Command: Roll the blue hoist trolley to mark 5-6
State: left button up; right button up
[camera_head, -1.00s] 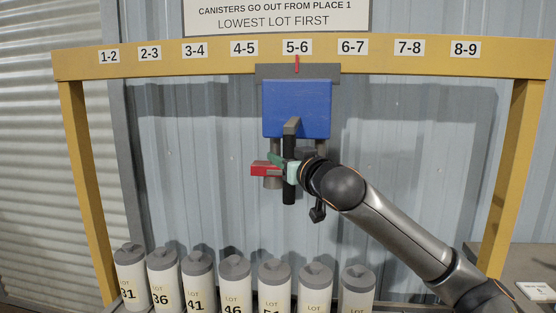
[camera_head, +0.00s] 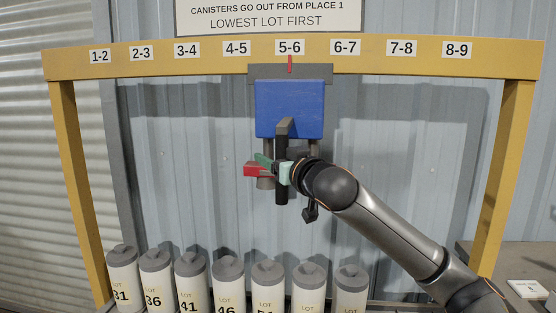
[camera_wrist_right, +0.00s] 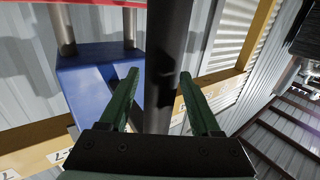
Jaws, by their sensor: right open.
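The blue hoist trolley (camera_head: 290,108) hangs from the yellow beam. Its red pointer (camera_head: 290,64) lines up with the 5-6 label (camera_head: 289,47). A black upright handle (camera_head: 281,190) hangs at the trolley's front. My right gripper (camera_head: 268,166) is at the handle. In the right wrist view, its green fingers (camera_wrist_right: 160,88) are open, one on each side of the black handle (camera_wrist_right: 164,60), with a visible gap at the left finger. The blue trolley body (camera_wrist_right: 98,85) shows behind the fingers. My left gripper is out of view.
The yellow beam (camera_head: 210,63) carries labels from 1-2 to 8-9. Several white lot canisters (camera_head: 189,288) with grey caps stand in a row below. A sign (camera_head: 268,15) is above the beam. There is free room on both sides of the trolley.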

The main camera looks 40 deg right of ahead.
jog(key=b+v, duration=0.6)
jog(key=v, duration=0.6)
jog(key=shift+s, duration=0.25)
